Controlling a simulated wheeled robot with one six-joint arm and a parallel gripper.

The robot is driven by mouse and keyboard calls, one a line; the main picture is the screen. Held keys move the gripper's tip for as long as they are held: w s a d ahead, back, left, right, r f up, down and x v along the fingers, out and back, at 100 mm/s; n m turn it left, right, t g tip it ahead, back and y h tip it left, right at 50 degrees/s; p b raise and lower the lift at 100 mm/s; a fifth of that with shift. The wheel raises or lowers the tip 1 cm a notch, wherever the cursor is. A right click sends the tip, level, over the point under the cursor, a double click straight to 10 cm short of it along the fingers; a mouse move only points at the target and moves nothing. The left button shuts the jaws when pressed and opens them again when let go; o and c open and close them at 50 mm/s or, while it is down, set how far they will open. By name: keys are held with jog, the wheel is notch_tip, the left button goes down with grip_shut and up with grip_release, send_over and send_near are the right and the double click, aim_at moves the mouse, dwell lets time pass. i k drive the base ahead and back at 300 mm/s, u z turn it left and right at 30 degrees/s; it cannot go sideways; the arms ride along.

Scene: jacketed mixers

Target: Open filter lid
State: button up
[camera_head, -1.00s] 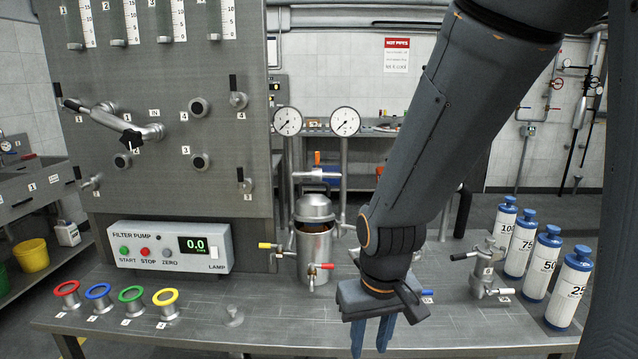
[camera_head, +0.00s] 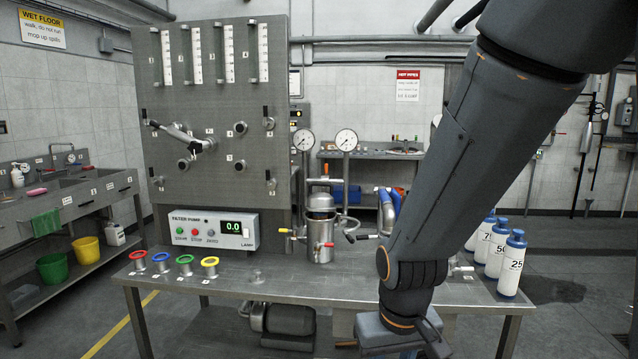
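The steel filter pot (camera_head: 320,240) stands on the bench, just right of the pump box. Its domed lid (camera_head: 320,201) sits on top and looks closed. Valves with red and yellow handles stick out from the pot's sides. My gripper (camera_head: 402,338) is at the bottom edge of the picture, in front of the bench, below and to the right of the pot and well apart from it. Its fingers are not visible, so its opening cannot be seen.
The filter pump box (camera_head: 215,230) reads 0.0. Coloured rings (camera_head: 185,264) line the bench's (camera_head: 260,277) left front. Two gauges (camera_head: 346,140) rise behind the pot. The bench front is mostly clear.

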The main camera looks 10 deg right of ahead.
aim_at(318, 201)
jog(key=u, duration=0.7)
jog(key=i, duration=1.2)
jog(key=z, duration=0.05)
